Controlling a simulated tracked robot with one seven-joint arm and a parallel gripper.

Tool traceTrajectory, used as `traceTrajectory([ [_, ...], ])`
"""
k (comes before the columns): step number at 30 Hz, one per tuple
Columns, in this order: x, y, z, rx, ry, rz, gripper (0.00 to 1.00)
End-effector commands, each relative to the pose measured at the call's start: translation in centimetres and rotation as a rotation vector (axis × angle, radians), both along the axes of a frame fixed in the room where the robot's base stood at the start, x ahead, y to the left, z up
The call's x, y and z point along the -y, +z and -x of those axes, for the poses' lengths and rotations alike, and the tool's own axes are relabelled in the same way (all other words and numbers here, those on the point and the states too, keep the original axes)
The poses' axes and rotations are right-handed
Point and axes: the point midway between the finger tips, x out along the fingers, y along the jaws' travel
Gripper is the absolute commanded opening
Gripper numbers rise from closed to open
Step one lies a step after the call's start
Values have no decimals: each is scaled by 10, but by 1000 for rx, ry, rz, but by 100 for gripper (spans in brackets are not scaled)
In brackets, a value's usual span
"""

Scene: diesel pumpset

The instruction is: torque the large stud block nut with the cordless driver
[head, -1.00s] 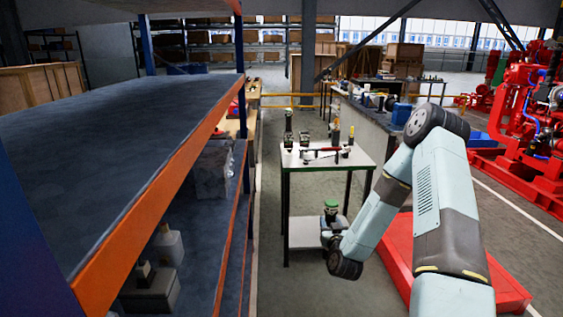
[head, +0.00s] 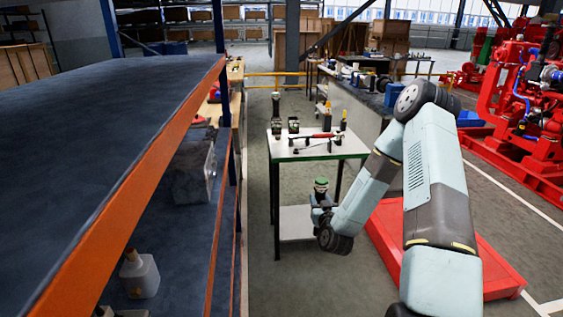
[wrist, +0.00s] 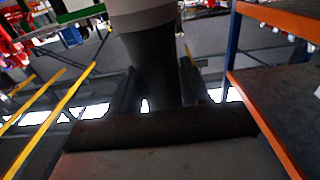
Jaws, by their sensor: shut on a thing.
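My gripper (head: 320,208) hangs at the end of my folded arm, in front of the small white-topped table. In the wrist view the tool's dark, flared body (wrist: 152,65) stands between the two fingers (wrist: 158,95), with a paler band above. The tool's tip is not clear in either view. I cannot make out the large stud block nut in these frames.
A long shelf rack with an orange edge beam (head: 140,175) runs along the left. The small table (head: 312,155) with several tools stands ahead. A red platform (head: 480,262) lies low at the right, with red pump machinery (head: 525,120) beyond. Grey floor is open between rack and table.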

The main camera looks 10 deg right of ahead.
Motion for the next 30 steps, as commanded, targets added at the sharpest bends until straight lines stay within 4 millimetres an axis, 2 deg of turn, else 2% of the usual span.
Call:
traceTrajectory([
  [5, -7, 3, -2, 6, 9, -14, 0],
  [11, -25, 20, -11, 42, 18, -154, 0],
  [30, -96, 100, -34, 190, 117, -1117, 0],
])
